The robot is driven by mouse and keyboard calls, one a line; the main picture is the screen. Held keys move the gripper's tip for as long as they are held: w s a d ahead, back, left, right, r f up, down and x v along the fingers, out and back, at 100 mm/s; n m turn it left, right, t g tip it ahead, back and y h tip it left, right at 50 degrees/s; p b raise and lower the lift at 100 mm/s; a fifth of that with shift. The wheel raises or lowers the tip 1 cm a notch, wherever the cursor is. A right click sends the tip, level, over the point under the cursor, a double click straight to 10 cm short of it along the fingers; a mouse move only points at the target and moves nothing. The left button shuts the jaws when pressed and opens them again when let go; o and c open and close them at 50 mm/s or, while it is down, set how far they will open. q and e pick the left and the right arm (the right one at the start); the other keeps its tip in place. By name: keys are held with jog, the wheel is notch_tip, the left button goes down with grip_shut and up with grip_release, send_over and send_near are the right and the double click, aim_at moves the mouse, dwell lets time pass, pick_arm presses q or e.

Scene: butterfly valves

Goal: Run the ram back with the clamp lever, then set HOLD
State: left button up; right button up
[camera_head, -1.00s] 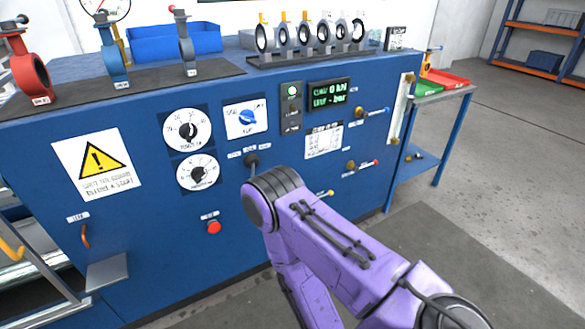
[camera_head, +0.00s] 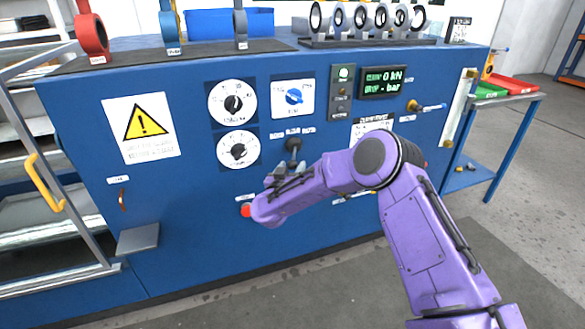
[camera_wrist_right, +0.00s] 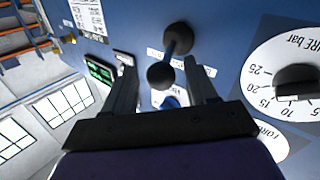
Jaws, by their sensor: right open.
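The clamp lever (camera_head: 293,146) is a short dark lever with a ball knob on the blue panel, under a row of small labels. In the right wrist view the lever (camera_wrist_right: 176,42) points toward the camera, its ball between my finger tips. My right gripper (camera_head: 285,172) is open just below and in front of the lever; its two fingers (camera_wrist_right: 160,78) stand on either side of the ball, with gaps. A blue selector knob (camera_head: 294,96) sits on a white plate above the lever; its label words are too small to read. My left gripper is out of view.
Two white dials (camera_head: 232,102) sit left of the selector. A red button (camera_head: 246,210) is beside my right forearm. A lit display (camera_head: 386,80) reads 0 kN. Valves (camera_head: 366,18) stand on top. A side table (camera_head: 500,100) is at right; a warning sign (camera_head: 141,128) at left.

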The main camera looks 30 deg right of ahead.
jog(key=shift+x, duration=0.85)
jog(key=shift+c, duration=0.3)
